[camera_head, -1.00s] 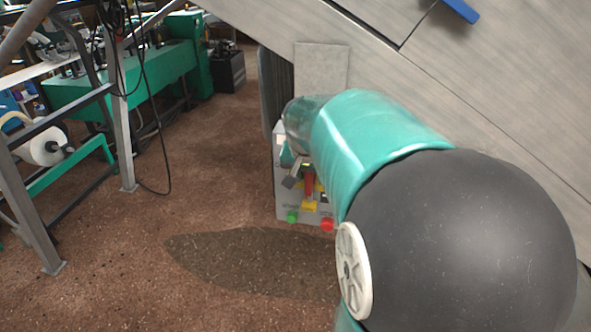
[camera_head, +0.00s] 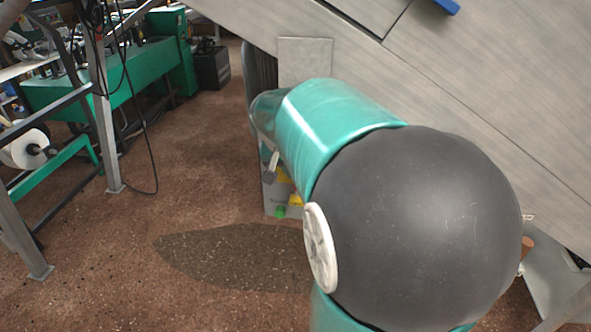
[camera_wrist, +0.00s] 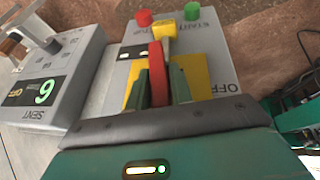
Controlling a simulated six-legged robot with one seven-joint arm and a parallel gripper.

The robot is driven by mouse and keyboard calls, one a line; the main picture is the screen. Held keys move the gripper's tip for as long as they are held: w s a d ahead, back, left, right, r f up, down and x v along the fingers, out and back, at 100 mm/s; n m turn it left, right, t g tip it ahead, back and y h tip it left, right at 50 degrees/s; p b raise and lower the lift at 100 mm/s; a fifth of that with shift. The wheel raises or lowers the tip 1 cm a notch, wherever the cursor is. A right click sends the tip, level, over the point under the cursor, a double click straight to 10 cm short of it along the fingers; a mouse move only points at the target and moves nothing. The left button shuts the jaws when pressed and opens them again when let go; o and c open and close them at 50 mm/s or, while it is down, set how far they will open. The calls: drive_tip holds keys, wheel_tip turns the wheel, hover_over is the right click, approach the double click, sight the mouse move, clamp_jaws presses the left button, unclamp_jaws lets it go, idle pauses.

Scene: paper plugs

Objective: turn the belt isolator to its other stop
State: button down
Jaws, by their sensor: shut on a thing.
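The belt isolator's red handle (camera_wrist: 157,73) stands over a yellow plate (camera_wrist: 201,77) on a grey control box (camera_wrist: 225,48) in the wrist view. My gripper (camera_wrist: 159,82) is shut on the red handle, one dark green finger on each side. The handle points up the picture towards a yellow block (camera_wrist: 166,33). An OFF label is printed at the box's right side. In the head view my arm hides the handle and most of the box (camera_head: 269,198); only its lower left part shows.
A red button (camera_wrist: 144,17) and a green button (camera_wrist: 192,11) sit beyond the handle. A grey counter box (camera_wrist: 57,80) with a lit display stands close at left. A sloping grey machine side (camera_head: 480,75) flanks my arm; brown floor (camera_head: 190,175) lies open at left.

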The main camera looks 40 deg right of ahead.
drive_tip(key=g+h, duration=0.1)
drive_tip(key=g, duration=0.1)
drive_tip(key=n+g+h, duration=0.1)
drive_tip(key=shift+w+a+f+h, duration=0.1)
drive_tip(key=shift+w+a+h, duration=0.1)
drive_tip(key=shift+w+h, duration=0.1)
drive_tip(key=shift+w+a+f+n+g+h, duration=0.15)
drive_tip(key=shift+n+g+h, duration=0.4)
drive_tip(key=shift+g+h, duration=0.8)
drive_tip(key=shift+s+f+n+g+h, duration=0.15)
drive_tip(key=shift+n+g+h, duration=0.35)
drive_tip(key=shift+g+h, duration=0.8)
drive_tip(key=shift+w+a+f+n+g+h, duration=0.2)
drive_tip(key=shift+n+g+h, duration=0.35)
drive_tip(key=shift+g+h, duration=0.75)
drive_tip(key=shift+d+t+h, duration=0.15)
drive_tip(key=shift+t+h, duration=0.1)
drive_tip(key=shift+h, duration=0.1)
drive_tip(key=shift+s, duration=0.1)
drive_tip(key=c, duration=1.4)
unclamp_jaws()
drive_tip(key=shift+o, duration=0.2)
drive_tip(key=v, duration=1.4)
